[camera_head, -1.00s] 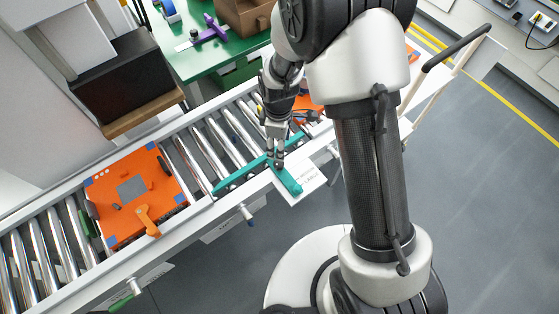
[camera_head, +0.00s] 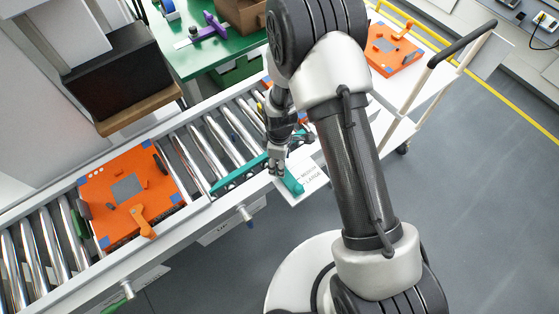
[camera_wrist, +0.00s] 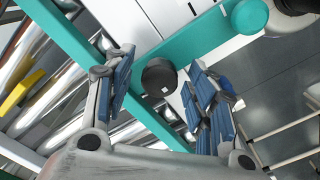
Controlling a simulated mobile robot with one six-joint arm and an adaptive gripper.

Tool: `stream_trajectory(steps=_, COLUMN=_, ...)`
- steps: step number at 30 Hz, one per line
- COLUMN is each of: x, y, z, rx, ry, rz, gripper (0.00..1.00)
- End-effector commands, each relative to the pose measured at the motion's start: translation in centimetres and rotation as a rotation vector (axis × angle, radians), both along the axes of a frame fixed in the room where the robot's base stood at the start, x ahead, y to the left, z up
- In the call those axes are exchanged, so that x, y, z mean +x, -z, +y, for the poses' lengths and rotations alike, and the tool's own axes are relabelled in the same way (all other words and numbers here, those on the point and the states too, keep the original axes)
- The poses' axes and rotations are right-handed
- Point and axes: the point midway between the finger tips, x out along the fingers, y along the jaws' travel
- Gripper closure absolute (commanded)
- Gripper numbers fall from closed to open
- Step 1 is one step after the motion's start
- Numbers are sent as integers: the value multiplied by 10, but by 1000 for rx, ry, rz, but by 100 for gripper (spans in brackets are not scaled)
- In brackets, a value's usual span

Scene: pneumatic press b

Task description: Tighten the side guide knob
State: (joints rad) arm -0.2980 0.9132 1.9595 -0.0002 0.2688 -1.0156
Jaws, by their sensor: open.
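The teal side guide (camera_head: 240,174) lies along the roller conveyor, with a teal arm (camera_head: 292,183) over a white size plate (camera_head: 314,179). My gripper (camera_head: 279,167) is over the teal arm, pointing down. In the wrist view my gripper (camera_wrist: 163,66) is open, with the knob between its two blue-padded fingers. Contact with the knob cannot be told. The head view hides the knob behind my gripper.
An orange fixture (camera_head: 127,192) sits on the rollers at left. A dark box-shaped machine part (camera_head: 122,76) stands behind the conveyor. A green table (camera_head: 207,57) is at the back. A white cart (camera_head: 410,97) with another orange fixture (camera_head: 393,50) stands at right.

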Motion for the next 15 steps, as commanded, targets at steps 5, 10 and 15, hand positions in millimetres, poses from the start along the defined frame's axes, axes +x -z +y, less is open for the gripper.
stream_trajectory(steps=5, x=0, y=0, z=0, rx=0, ry=0, rz=0, gripper=58)
stream_trajectory(steps=10, x=0, y=0, z=0, rx=0, ry=0, rz=0, gripper=70)
stream_trajectory(steps=15, x=0, y=0, z=0, rx=0, ry=0, rz=0, gripper=81)
